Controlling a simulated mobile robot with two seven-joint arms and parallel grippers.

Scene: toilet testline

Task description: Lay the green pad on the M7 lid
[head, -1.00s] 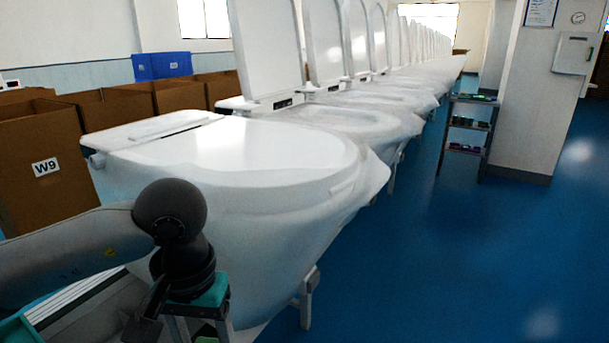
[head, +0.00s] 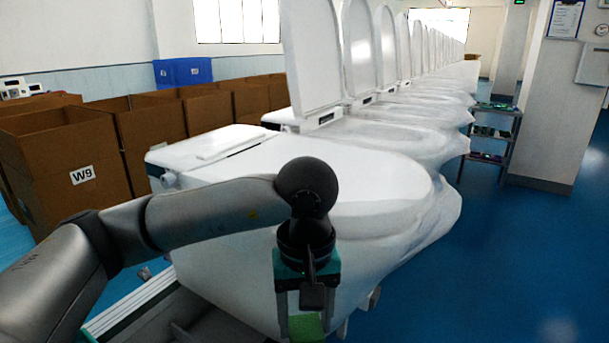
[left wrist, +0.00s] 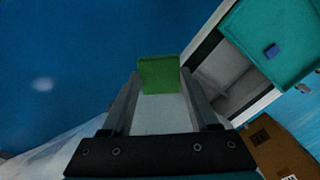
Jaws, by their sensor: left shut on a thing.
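My left gripper (head: 307,318) is shut on the green pad (head: 306,328) and points down in front of the nearest toilet. In the left wrist view the green pad (left wrist: 158,75) sits between the fingertips, over blue floor. The nearest toilet has a flat white closed lid (head: 370,168); I see no M7 label on it. My left arm hides part of the lid's near side. The pad is below the lid's level in the head view, apart from it. My right gripper is not in view.
Toilets with raised lids (head: 312,55) run in a row behind. Brown cartons, one marked W9 (head: 82,176), stand at the left. A shelf rack (head: 492,145) and a pillar (head: 545,110) stand at the right. A teal tray (left wrist: 290,35) shows in the left wrist view. The right floor is clear.

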